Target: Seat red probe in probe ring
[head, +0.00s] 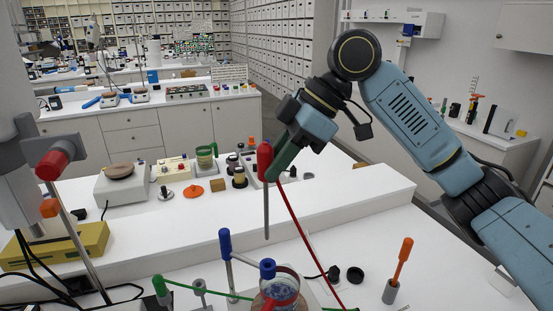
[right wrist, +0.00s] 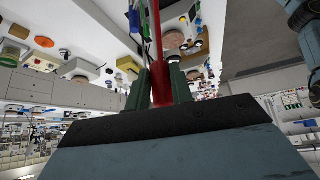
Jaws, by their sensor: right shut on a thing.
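The red probe (head: 264,160) has a red handle, a thin grey shaft pointing straight down, and a red cable running down to the right. My right gripper (head: 277,168) is shut on its handle and holds it upright above the front bench. In the right wrist view the red handle (right wrist: 160,85) sits between the two green fingers (right wrist: 158,90). Below the shaft tip, a glass vessel (head: 284,290) stands at the front edge with a blue knob (head: 267,268) beside it. I cannot clearly make out the probe ring. My left gripper is not in view.
A blue-handled piece (head: 225,243) stands left of the vessel, and a green-ended piece with a green cable (head: 161,287) is further left. An orange-handled tool (head: 402,258) stands in a grey holder at right. A raised white shelf (head: 330,205) carries small items behind.

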